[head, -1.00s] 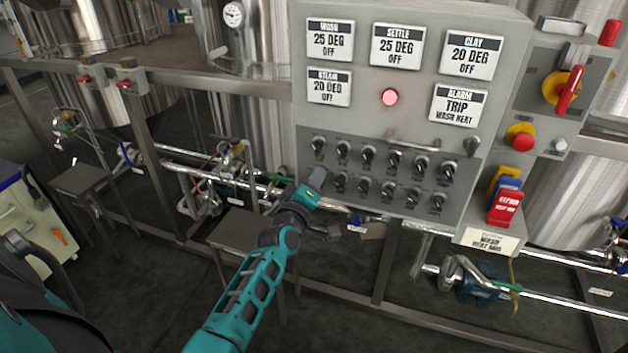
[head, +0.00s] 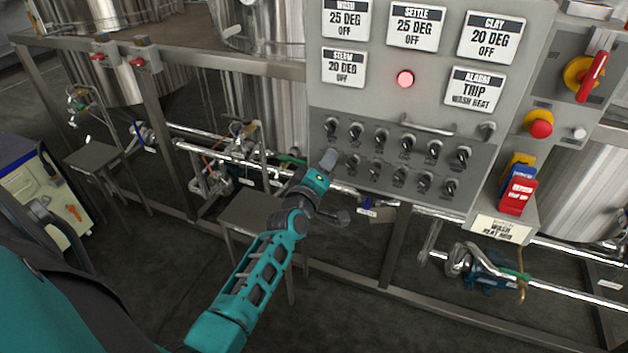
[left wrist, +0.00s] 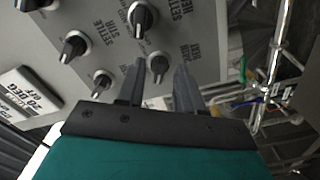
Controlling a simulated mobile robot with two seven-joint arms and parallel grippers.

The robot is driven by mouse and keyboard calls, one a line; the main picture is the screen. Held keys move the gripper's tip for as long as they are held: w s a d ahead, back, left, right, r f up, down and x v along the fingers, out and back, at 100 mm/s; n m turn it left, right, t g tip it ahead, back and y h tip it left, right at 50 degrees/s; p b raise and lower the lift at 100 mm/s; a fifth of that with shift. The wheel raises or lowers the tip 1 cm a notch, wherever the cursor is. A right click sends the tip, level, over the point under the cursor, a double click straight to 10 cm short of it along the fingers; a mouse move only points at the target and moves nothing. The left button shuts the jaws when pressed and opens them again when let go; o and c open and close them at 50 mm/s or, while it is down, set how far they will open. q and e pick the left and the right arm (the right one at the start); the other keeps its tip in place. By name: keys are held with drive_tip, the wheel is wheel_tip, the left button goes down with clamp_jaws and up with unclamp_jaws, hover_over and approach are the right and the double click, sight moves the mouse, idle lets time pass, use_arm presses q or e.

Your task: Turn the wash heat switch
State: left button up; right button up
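The wash heat switch (left wrist: 158,68) is a black knob with a pale pointer. In the left wrist view it shows between and just beyond my left fingertips; its label beside it is small and sideways. My left gripper (left wrist: 158,82) is open, one finger on each side of that knob; I cannot tell if either touches it. In the head view my left gripper (head: 329,160) is at the lower left of the grey control panel (head: 390,108), covering the left end of the bottom knob row. My right gripper is not in view.
Close neighbours are the settle heat knob (left wrist: 143,18) and a top-row knob (left wrist: 102,82). A red lamp (head: 405,78) is lit, and the alarm display (head: 475,92) reads TRIP WASH HEAT. A metal bar handle (head: 428,127) sticks out above the knobs. Pipes and a frame stand below.

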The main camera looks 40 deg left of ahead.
use_arm(q)
drive_tip(key=v, duration=1.2)
drive_tip(key=shift+p, duration=0.3)
drive_tip(key=shift+r, duration=0.1)
drive_tip(key=s+d+f+m+g+h, duration=0.6)
drive_tip(key=s+d+f+m, duration=0.7)
drive_tip(key=m, duration=0.4)
drive_tip(key=shift+s+d+f+g, duration=0.2)
drive_tip(key=shift+d+f+g, duration=0.15)
drive_tip(key=shift+d, duration=0.4)
drive_tip(key=shift+r, duration=0.1)
